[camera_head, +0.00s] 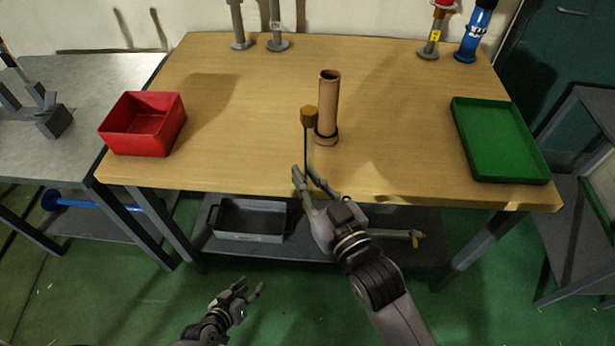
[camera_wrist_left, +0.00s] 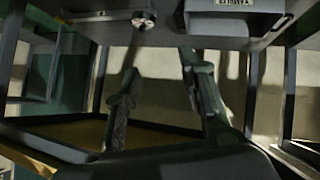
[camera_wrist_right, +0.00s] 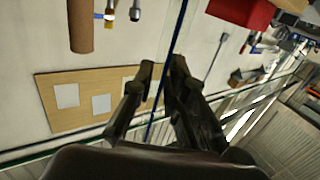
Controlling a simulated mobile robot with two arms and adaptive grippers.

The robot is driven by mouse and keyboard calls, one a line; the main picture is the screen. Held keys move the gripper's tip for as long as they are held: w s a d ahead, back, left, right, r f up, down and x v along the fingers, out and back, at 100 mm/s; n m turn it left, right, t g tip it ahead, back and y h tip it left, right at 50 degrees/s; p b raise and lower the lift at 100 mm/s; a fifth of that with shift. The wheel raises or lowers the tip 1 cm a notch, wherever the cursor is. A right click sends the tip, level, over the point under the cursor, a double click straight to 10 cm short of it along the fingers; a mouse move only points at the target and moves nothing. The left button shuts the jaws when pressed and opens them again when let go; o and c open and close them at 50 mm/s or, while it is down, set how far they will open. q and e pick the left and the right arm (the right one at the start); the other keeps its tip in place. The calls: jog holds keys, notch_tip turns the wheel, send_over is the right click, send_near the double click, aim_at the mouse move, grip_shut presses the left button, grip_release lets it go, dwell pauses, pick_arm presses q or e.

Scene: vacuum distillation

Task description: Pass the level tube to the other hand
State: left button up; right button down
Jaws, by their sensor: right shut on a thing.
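The level tube appears to be the thin dark rod (camera_head: 306,147) with a brass-coloured block on its upper end. My right gripper (camera_head: 306,174) is shut on its lower part and holds it roughly upright by the table's front edge. In the right wrist view the rod (camera_wrist_right: 178,35) runs between the two fingers (camera_wrist_right: 161,68). My left gripper (camera_head: 250,288) is low in front of the table, well apart from the rod. Its fingers are spread and empty, also in the left wrist view (camera_wrist_left: 160,62).
A brown cylinder (camera_head: 328,105) stands upright on the table (camera_head: 390,130), just behind the rod. A red bin (camera_head: 142,145) is at the left and a green tray (camera_head: 500,140) at the right. A grey bin (camera_head: 250,238) sits on the shelf below. Several stands line the back edge.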

pick_arm(q)
jog(key=s+a+f+m+g+y, duration=0.1)
jog(key=s+f+g, duration=0.2)
jog(key=s+f, duration=0.3)
jog(key=s+a+f+m+g+y, duration=0.1)
jog(key=s+f, duration=0.5)
jog(key=s, duration=0.6)
jog(key=s+a+f+g+y, duration=0.1)
jog(key=s+f+g, duration=0.3)
jog(key=s, duration=0.6)
notch_tip(320, 180, down, 2)
jog(key=shift+a+f+m+g+y, duration=0.2)
jog(key=shift+a+m+g+y, duration=0.15)
jog(key=shift+a, duration=0.45)
